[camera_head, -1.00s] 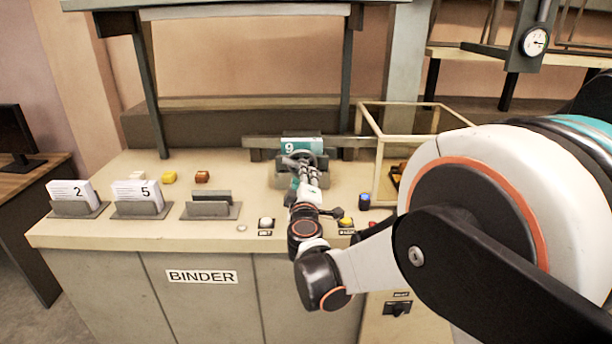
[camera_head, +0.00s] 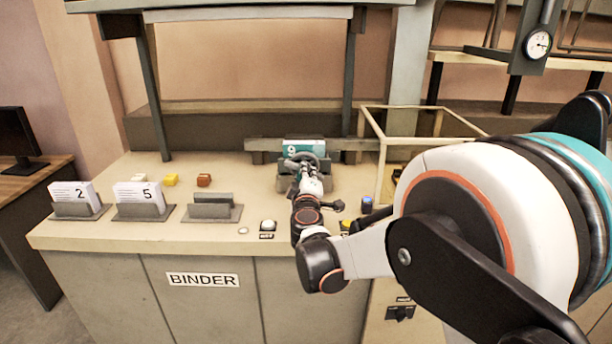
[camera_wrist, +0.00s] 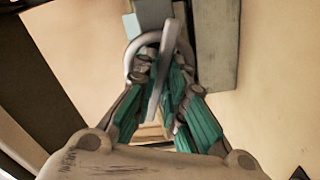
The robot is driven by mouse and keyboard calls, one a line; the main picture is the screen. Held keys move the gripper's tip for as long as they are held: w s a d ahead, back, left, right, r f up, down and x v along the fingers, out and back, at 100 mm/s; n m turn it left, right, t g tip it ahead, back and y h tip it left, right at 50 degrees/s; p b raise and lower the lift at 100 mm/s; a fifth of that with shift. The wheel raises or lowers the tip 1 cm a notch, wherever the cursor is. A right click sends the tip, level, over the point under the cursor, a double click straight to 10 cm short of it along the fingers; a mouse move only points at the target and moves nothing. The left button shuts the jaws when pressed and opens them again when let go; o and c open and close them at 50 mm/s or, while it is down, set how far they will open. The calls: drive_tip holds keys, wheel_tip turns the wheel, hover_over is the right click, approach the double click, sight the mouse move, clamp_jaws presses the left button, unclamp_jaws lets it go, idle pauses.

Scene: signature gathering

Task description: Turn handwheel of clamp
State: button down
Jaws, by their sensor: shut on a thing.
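The clamp's handwheel (camera_wrist: 133,62) is a grey metal ring with a spoke in the wrist view. In the head view the handwheel (camera_head: 304,160) is small and partly hidden behind my gripper. My gripper (camera_wrist: 160,88), with green finger pads, is shut on the handwheel's rim and spoke. In the head view my gripper (camera_head: 302,166) reaches to the front of the clamp (camera_head: 322,172) at the back of the bench.
Card holders marked 2 (camera_head: 75,211) and 5 (camera_head: 143,213) and a grey holder (camera_head: 211,213) stand at left on the bench. A pale open frame (camera_head: 380,165) stands close at right.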

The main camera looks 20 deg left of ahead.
drive_tip(key=shift+n, duration=0.4)
drive_tip(key=n, duration=1.2)
drive_tip(key=shift+r, duration=0.2)
idle(0.4)
drive_tip(key=c, duration=1.6)
unclamp_jaws()
drive_tip(key=shift+c, duration=0.2)
drive_tip(key=shift+s, duration=0.1)
drive_tip(key=v, duration=1.2)
